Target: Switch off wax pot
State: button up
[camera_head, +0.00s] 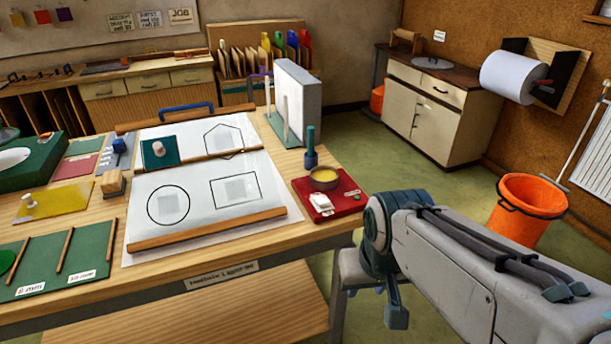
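The wax pot (323,180), a small round pot with yellow wax in it, stands on a red base (298,188) at the right front corner of the workbench. A white switch block (321,202) sits on the front of the base, with small green marks beside it. Its on or off position is too small to tell. My gripper (396,308) hangs low at the right, off the bench edge, in front of and to the right of the wax pot. It touches nothing that I can see.
A dark green brush or tool holder (310,152) stands close behind the pot. A white panel with drawn shapes (195,190) lies to the left, with an upright grey board (297,95) behind. An orange bucket (525,210) stands on the floor at right. The floor behind the bench corner is clear.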

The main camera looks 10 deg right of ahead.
aim_at(321, 200)
jog(key=i, duration=0.95)
